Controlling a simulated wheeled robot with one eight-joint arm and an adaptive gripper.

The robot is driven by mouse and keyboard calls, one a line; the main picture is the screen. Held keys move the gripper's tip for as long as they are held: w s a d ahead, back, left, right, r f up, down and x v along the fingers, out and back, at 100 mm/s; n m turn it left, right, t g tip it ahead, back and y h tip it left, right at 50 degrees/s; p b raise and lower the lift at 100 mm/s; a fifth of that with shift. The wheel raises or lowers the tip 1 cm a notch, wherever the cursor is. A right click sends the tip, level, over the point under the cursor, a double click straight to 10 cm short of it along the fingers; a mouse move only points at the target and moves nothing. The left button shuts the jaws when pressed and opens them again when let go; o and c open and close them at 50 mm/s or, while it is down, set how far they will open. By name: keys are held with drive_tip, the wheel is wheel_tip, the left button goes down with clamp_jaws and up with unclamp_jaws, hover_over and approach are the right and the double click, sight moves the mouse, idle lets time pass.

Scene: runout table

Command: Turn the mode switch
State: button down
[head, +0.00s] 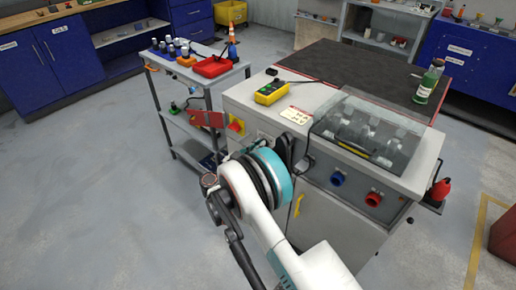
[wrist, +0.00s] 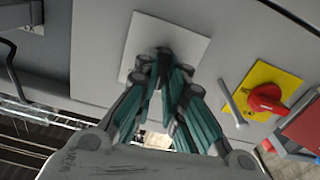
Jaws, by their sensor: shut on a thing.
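The mode switch sits on a pale square plate (wrist: 143,38) on the front of a grey cabinet. Its knob is mostly hidden between my fingertips, so I cannot tell which way it points. My gripper (wrist: 164,62) is shut on it, with the teal-padded fingers meeting over the middle of the plate. In the head view my own arm covers the fingers and the switch. A red rotary switch on a yellow plate (wrist: 267,96) is beside it, apart from the fingers; it also shows in the head view (head: 236,125).
A grey rod-like handle (wrist: 232,102) sticks out between the two plates. The cabinet carries a yellow button box (head: 271,92), a clear cover (head: 365,130) and a green bottle (head: 428,82). Blue (head: 337,178) and red (head: 373,199) knobs are to the right.

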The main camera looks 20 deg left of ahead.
drive_tip(key=shift+a+n, duration=0.15)
drive_tip(key=shift+n, duration=3.65)
drive_tip(key=c, duration=1.7)
unclamp_jaws()
drive_tip(key=shift+o, duration=0.2)
drive_tip(key=v, duration=1.2)
drive_tip(key=shift+f, duration=0.1)
